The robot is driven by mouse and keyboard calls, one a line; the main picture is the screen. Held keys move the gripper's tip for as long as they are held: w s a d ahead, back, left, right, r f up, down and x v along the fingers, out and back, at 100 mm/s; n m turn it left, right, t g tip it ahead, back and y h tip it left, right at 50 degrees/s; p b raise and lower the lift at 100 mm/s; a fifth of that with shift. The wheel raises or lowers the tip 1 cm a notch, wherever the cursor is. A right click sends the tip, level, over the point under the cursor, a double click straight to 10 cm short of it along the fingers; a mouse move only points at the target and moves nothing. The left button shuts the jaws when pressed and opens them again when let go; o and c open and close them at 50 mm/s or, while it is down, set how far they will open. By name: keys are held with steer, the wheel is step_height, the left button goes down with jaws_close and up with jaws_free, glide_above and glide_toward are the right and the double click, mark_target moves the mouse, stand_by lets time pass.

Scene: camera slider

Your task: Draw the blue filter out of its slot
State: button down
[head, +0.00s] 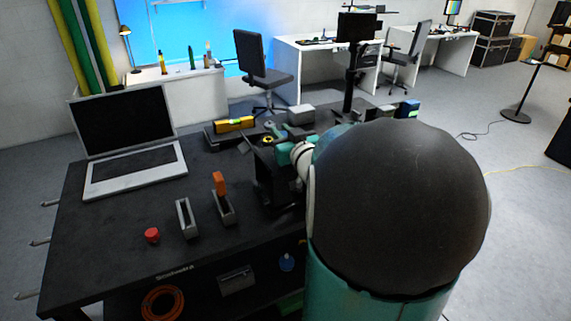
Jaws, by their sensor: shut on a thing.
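My gripper (270,183) shows as a dark shape low over the dark workbench (110,236), just right of the slots, with my arm covering much of that area. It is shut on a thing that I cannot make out. No blue filter shows clearly at the slots. An orange filter (219,184) stands upright in a narrow grey slot (224,213). A second grey slot (187,218) to its left looks empty. Anything behind my gripper and arm is hidden.
A red knob (152,235) sits left of the slots. An open laptop (130,141) stands at the back left. A yellow level (235,124) and a small blue-sided box (407,109) lie along the back. The bench top between laptop and slots is clear.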

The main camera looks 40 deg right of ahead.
steer(key=shift+r, duration=0.15)
steer(key=shift+r, duration=3.25)
